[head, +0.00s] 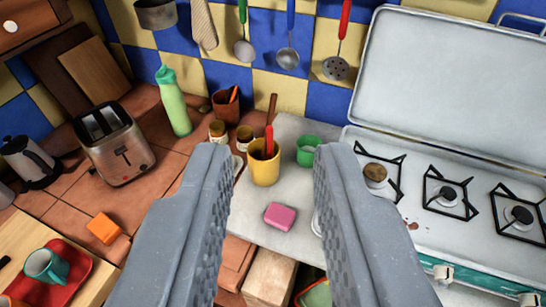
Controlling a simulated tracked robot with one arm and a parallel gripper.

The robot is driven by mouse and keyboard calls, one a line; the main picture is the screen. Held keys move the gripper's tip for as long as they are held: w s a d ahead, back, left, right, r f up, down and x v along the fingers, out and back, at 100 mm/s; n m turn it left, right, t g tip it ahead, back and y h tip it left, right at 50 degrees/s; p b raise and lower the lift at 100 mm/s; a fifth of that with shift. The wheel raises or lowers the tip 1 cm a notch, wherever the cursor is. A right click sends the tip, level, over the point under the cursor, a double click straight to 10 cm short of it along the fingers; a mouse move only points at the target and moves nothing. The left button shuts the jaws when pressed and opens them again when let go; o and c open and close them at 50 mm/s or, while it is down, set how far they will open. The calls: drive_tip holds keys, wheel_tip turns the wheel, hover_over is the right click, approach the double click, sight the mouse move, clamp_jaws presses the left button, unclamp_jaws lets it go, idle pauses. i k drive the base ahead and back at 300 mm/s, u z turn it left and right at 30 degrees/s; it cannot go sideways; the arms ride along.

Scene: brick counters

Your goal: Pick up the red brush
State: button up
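A thin red handle (269,141) stands upright in a yellow cup (264,173) on the pale grey counter section. It may be the red brush; its lower part is hidden inside the cup. My gripper (272,156) is open and empty, its two grey fingers wide apart in the foreground. In the picture the yellow cup and red handle show between the fingertips, beyond them. I see no contact with either.
A green cup (307,150) and a pink sponge (280,216) are near the yellow cup. Small jars (218,132) and a brown pot (226,106) stand behind left. A gas stove (450,195) with raised lid is right; a toaster (118,143) and green bottle (173,101) are left.

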sight(270, 129)
drive_tip(key=z, duration=0.05)
drive_tip(key=i, duration=0.9)
drive_tip(key=u, duration=0.1)
